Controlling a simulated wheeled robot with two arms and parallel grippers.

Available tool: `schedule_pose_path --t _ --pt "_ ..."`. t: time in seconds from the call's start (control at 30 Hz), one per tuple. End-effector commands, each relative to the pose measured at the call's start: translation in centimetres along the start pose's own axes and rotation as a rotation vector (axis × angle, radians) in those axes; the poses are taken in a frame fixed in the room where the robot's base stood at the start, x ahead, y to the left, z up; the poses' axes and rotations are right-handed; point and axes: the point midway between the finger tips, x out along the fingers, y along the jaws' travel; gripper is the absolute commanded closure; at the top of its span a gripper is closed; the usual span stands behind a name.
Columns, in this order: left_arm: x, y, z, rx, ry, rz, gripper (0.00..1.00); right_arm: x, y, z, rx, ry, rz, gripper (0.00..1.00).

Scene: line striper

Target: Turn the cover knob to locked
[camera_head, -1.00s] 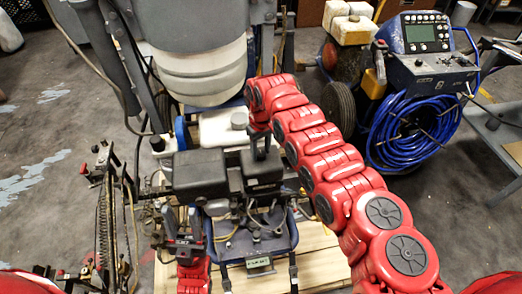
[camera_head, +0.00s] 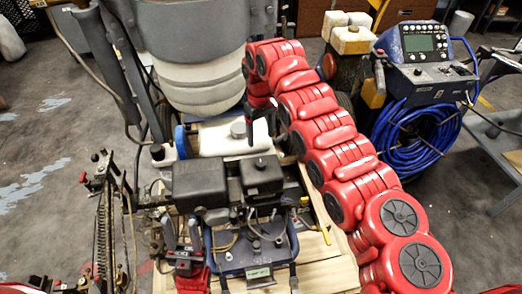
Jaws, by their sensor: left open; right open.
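The line striper's engine carries two black box-shaped covers, a wider left one (camera_head: 200,184) and a smaller right one (camera_head: 262,176). A small dark round spot on top of the right cover may be the cover knob (camera_head: 260,164); its marking and turn position are too small to read. My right gripper (camera_head: 250,138) hangs just behind the right cover, in front of the white tank, fingers pointing down. It appears empty and apart from the cover. My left gripper (camera_head: 182,236) is low at the left front of the engine, open, and seems to hold nothing.
The white tank (camera_head: 215,138) with a dark cap stands behind the covers. A large grey-white bucket (camera_head: 200,75) is further back. A blue hose coil (camera_head: 415,140) and control console (camera_head: 425,55) stand at right. The striper rests on a wooden pallet (camera_head: 320,265).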

Motion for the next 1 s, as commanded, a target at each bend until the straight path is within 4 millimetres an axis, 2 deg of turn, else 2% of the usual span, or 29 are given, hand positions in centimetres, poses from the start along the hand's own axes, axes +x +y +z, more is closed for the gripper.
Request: schedule_pose_path --t 0.03,0.13,0.37,0.87,1.0 --pt "-0.1 0.0 0.0 0.0 0.0 0.0 0.51 -1.3 0.0 -0.1 0.0 0.002 0.003 0.26" --pt "-0.1 0.0 0.0 0.0 0.0 0.0 0.51 -3.3 -0.1 -0.1 -0.001 0.003 0.001 0.26" --pt "0.0 0.0 0.0 0.0 0.0 0.0 0.51 -5.4 0.0 0.0 0.0 0.0 0.0 0.26" --pt "0.0 0.0 0.0 0.0 0.0 0.0 0.51 -5.6 0.0 0.0 0.0 0.0 -0.001 0.26" --pt "0.2 0.0 0.0 0.0 0.0 0.0 0.51 -4.5 0.4 -1.4 0.011 0.052 -0.004 0.26"
